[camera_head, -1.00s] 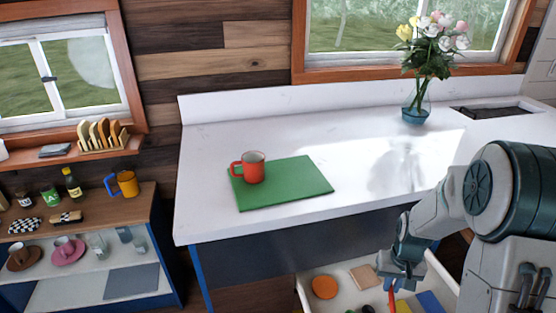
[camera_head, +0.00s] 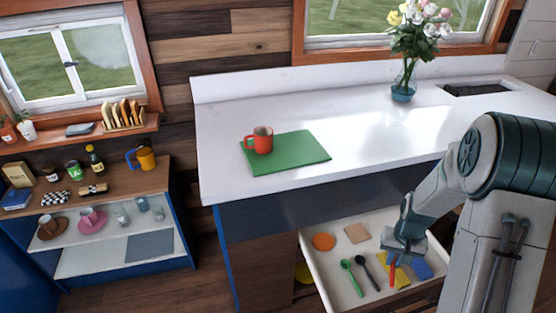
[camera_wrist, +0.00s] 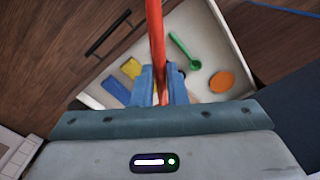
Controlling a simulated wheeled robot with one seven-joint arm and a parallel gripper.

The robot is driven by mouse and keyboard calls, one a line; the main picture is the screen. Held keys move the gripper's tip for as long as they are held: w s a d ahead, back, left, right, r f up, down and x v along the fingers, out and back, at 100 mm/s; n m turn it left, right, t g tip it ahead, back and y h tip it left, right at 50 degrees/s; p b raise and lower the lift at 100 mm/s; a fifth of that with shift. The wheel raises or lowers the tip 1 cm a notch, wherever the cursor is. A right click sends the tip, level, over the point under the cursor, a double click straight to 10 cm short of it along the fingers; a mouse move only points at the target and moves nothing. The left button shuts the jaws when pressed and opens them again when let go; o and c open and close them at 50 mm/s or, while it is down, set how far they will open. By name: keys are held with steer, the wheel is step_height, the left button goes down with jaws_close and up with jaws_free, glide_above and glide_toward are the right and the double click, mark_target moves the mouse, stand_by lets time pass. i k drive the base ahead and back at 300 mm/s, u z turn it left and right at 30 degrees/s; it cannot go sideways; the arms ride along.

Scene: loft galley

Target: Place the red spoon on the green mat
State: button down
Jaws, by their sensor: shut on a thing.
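The red spoon (camera_wrist: 154,40) is held between the fingers of my gripper (camera_wrist: 160,88), its shaft running up out of the wrist view. In the head view my gripper (camera_head: 402,252) is over the open drawer, and part of the red spoon (camera_head: 392,274) shows just below it. The spoon's far end is out of the wrist view. The green mat (camera_head: 292,158) lies flat on the white counter, up and left of my gripper. A red mug (camera_head: 262,140) stands upright on the mat's left part.
The open drawer (camera_head: 309,254) holds a green spoon (camera_head: 350,270), a dark spoon (camera_head: 366,268), an orange disc (camera_head: 323,242), a tan square (camera_head: 357,233), and yellow and blue pieces. The mat's right part is bare. A flower vase (camera_head: 404,84) stands at the counter's back.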

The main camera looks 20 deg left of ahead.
mark_target(302, 145)
steer(key=z, duration=0.8)
steer(key=i, duration=0.7)
steer(key=u, duration=1.4)
